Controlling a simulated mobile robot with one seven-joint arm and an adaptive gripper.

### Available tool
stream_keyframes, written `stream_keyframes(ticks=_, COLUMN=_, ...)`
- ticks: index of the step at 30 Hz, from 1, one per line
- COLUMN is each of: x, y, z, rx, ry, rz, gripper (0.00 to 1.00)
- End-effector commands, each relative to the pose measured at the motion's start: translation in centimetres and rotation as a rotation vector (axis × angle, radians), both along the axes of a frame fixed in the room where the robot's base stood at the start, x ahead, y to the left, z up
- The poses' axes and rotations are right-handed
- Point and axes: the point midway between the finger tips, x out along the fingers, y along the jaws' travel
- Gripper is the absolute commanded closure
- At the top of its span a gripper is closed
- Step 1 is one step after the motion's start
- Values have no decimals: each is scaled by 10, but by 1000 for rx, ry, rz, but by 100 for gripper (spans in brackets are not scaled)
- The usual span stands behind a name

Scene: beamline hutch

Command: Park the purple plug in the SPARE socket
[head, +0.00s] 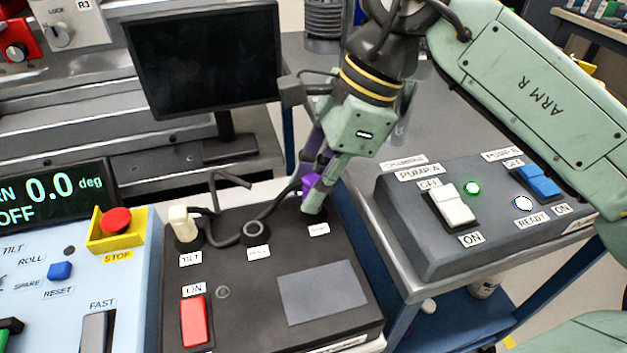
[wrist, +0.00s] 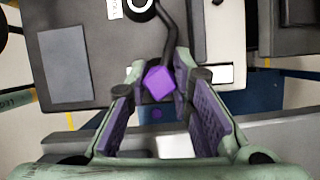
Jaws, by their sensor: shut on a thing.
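The purple plug (head: 310,184) is between my gripper's fingers at the back right of the black socket box (head: 235,300). In the wrist view the purple plug (wrist: 160,83) shows between the fingertips with a dark cable running from it. My gripper (head: 312,200) is shut on the plug and points down at the right-hand socket position, which the fingers hide. I cannot tell whether the plug is seated there. The middle socket (head: 256,231) is an empty dark ring; its label is too small to read. A cream plug (head: 183,224) stands in the socket labelled TILT.
Dark cables loop over the box behind the sockets. A red rocker switch (head: 194,319) is at its front left. A grey pump box (head: 470,215) with switches stands to the right. A monitor (head: 203,60) stands behind, and a blue panel with a stop button (head: 116,221) is left.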

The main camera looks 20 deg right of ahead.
Motion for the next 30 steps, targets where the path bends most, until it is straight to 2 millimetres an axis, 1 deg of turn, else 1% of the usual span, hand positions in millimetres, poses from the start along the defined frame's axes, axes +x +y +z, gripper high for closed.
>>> stream_keyframes(ticks=17, x=0, y=0, z=-10, rx=0, ry=0, rz=0, gripper=100)
stream_keyframes(ticks=23, x=0, y=0, z=-9, rx=0, ry=0, rz=0, gripper=100)
stream_keyframes(ticks=24, x=0, y=0, z=-9, rx=0, ry=0, rz=0, gripper=77)
stream_keyframes(ticks=30, x=0, y=0, z=-9, rx=0, ry=0, rz=0, gripper=64)
